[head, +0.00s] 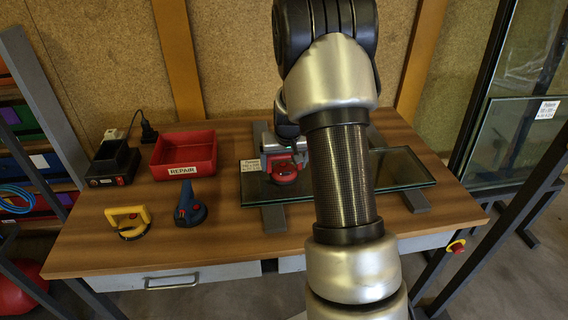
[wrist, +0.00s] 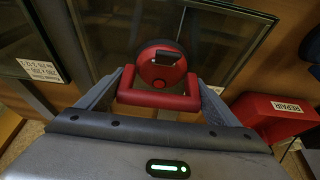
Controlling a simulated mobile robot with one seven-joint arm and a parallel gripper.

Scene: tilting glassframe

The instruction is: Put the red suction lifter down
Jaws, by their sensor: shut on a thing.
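The red suction lifter (head: 285,173) is at the left part of a glass pane (head: 405,168) on the workbench. In the wrist view, its round red body and red handle (wrist: 160,100) are between my fingers. My gripper (wrist: 158,93) is shut on the handle. In the head view, my arm hides much of the gripper and the middle of the pane. The lifter's cup is over the glass near a white label (head: 250,165). I cannot tell whether it touches the glass or is slightly above it.
A yellow suction lifter (head: 129,222) and a blue one (head: 189,205) stand at the bench's left front. Behind them are a red REPAIR bin (head: 184,155) and a black box (head: 113,164). Grey support bars (head: 273,217) lie under the pane. A glass rack stands at right.

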